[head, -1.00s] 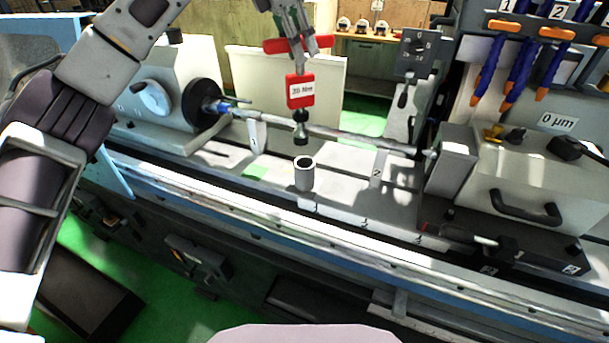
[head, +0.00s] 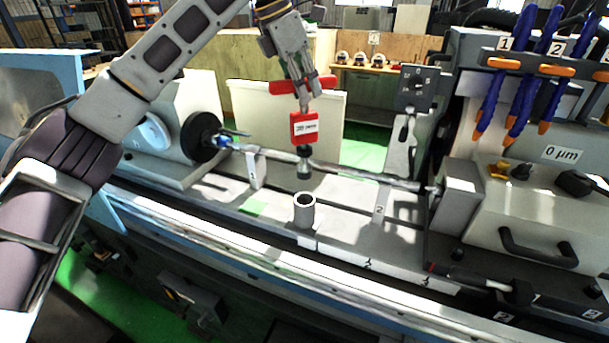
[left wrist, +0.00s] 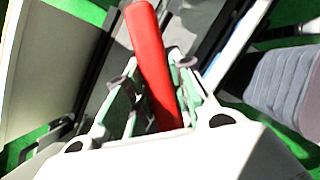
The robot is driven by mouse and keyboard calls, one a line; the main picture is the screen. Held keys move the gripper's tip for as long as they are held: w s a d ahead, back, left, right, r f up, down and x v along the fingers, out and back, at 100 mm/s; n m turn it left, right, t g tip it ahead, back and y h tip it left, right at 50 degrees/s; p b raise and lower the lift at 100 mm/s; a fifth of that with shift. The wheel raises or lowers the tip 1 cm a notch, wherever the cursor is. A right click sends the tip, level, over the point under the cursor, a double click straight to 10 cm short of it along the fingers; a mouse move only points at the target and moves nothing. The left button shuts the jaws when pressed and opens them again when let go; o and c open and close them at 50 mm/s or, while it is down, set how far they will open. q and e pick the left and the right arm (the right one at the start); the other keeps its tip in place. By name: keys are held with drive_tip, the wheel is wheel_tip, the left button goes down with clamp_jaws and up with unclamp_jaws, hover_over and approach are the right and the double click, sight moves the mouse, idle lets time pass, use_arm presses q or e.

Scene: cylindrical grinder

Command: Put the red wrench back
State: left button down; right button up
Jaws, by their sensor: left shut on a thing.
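My left gripper (head: 302,88) is shut on the red wrench (head: 305,127) by its red crossbar. The wrench hangs roughly upright, with its labelled red body below the fingers and a dark metal socket end pointing down. The left wrist view shows the red bar (left wrist: 150,60) between the fingers (left wrist: 155,100). A grey hollow cylinder (head: 304,212) stands on the machine bed, below the wrench tip and apart from it in the picture. My right gripper is not in view.
A long metal shaft (head: 345,172) runs across the grinder behind the cylinder. The black wheel (head: 203,137) is at left and the tailstock block (head: 458,200) at right. Blue hoses (head: 521,80) hang at upper right. The bed (head: 345,225) around the cylinder is mostly clear.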

use_arm(q)
hover_over(304, 140)
drive_tip(key=w, duration=0.2)
drive_tip(key=f, duration=0.4)
drive_tip(key=shift+s+f, duration=0.2)
drive_tip(key=shift+f, duration=0.1)
wheel_tip(304, 140, down, 7)
drive_tip(key=shift+r+p, duration=0.15)
drive_tip(key=shift+p, duration=0.2)
drive_tip(key=shift+f, duration=0.75)
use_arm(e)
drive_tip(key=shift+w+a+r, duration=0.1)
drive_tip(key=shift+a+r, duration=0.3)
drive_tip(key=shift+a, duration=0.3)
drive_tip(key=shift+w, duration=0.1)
